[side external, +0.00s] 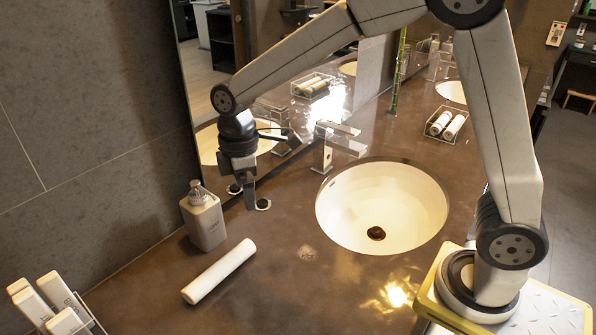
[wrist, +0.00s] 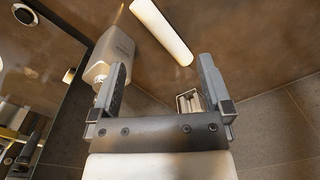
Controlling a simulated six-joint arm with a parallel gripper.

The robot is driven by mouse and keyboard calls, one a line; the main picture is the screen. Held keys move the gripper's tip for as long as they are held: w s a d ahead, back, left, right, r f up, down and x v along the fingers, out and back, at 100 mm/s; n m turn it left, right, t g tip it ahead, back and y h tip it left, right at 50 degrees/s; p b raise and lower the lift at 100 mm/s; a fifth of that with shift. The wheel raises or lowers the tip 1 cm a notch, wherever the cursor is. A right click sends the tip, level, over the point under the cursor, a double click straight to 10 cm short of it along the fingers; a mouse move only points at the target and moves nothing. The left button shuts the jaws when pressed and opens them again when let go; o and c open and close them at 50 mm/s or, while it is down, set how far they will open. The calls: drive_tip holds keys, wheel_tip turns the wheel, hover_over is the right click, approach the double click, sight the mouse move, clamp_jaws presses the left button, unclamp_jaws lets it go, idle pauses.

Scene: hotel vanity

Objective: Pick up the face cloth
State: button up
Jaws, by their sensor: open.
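A white rolled cloth (side external: 218,272), which looks like the face cloth, lies on the brown counter in front of the soap bottle. It also shows at the top of the wrist view (wrist: 161,30), beyond the fingers. My gripper (side external: 248,205) is above the counter near the mirror, behind and to the right of the bottle. In the wrist view its two fingers (wrist: 163,70) are spread with nothing between them. The gripper is apart from the cloth.
The soap bottle (side external: 204,216) stands close to the cloth; it also shows in the wrist view (wrist: 111,52). A holder with white items (side external: 58,303) is at the front left. A sink (side external: 340,215) and a faucet (side external: 327,150) are to the right. A basket of rolls (side external: 446,125) stands farther back.

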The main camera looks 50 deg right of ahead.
drive_tip(key=w+a+f+n+g, duration=0.1)
drive_tip(key=w+a+n, duration=0.2)
drive_tip(key=a+n, duration=0.25)
hover_over(219, 263)
drive_tip(key=w, duration=0.1)
drive_tip(key=shift+n+g, duration=0.3)
drive_tip(key=shift+n, duration=0.05)
wheel_tip(219, 263, down, 10)
drive_tip(key=shift+r, duration=0.25)
drive_tip(key=shift+s+f, duration=0.2)
drive_tip(key=shift+f, duration=1.1)
drive_tip(key=shift+f, duration=0.1)
drive_tip(key=shift+s+f, duration=0.2)
drive_tip(key=shift+f, duration=1.05)
drive_tip(key=shift+s+f, duration=0.15)
drive_tip(key=shift+f, duration=1.05)
drive_tip(key=shift+c, duration=0.2)
drive_tip(key=c, duration=1.3)
